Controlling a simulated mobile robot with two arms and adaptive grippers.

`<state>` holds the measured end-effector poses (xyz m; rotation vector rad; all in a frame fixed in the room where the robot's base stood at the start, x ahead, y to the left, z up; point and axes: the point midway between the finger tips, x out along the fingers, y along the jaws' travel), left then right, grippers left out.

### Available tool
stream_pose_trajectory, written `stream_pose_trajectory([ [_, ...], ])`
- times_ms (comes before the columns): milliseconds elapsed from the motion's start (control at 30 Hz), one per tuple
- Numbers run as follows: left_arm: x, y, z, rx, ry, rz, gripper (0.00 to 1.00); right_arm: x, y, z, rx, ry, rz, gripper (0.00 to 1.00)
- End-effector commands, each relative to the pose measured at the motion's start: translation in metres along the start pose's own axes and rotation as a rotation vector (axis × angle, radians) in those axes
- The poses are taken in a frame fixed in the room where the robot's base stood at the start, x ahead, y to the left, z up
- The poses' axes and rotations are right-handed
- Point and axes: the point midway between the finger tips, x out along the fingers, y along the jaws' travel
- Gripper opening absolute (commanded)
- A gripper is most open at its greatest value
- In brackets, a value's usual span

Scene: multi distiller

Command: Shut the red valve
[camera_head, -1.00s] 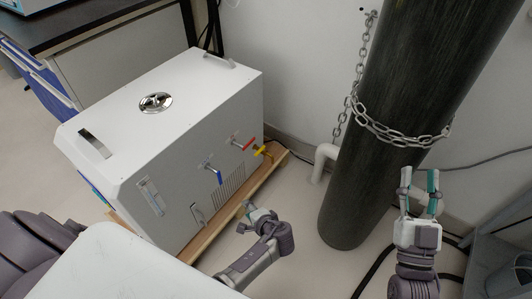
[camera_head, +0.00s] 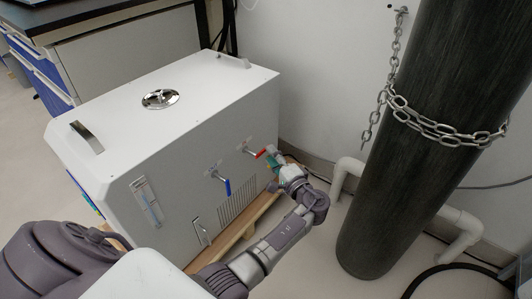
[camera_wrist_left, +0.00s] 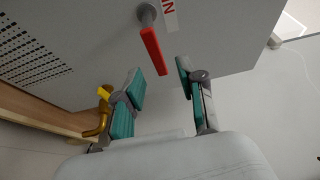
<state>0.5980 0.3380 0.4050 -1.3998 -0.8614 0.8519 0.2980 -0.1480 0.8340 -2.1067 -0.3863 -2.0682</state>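The red valve handle (camera_head: 260,154) is on the front panel of the white distiller (camera_head: 120,190), near its right end. In the left wrist view the red lever (camera_wrist_left: 153,50) hangs down and tilts slightly, with its free end near the gap between my fingertips. My left gripper (camera_head: 280,160) is just beside the red valve in the head view. The left wrist view shows the left gripper (camera_wrist_left: 162,85) open, its teal finger pads apart and not closed on the lever. My right gripper is not in view.
A blue-handled valve (camera_head: 226,186) is left of the red one. A brass fitting with a yellow handle (camera_wrist_left: 103,93) is close to my left finger. A dark gas cylinder (camera_head: 410,150) with a chain (camera_head: 440,131) stands to the right.

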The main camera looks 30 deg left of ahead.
Motion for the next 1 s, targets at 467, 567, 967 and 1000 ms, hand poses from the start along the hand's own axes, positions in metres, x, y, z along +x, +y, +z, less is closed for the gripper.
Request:
stream_pose_trajectory([
  [467,0.043,0.000,0.000,0.001,0.001,0.001,0.40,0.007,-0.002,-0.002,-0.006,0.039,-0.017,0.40],
  [567,0.043,0.000,0.000,0.001,0.001,0.001,0.40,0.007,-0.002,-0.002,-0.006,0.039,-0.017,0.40],
  [967,0.043,0.000,0.000,0.001,0.001,0.001,0.00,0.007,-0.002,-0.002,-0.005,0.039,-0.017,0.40],
  [1000,0.043,0.000,0.000,0.001,0.001,0.001,0.00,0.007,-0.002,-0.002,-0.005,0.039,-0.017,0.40],
])
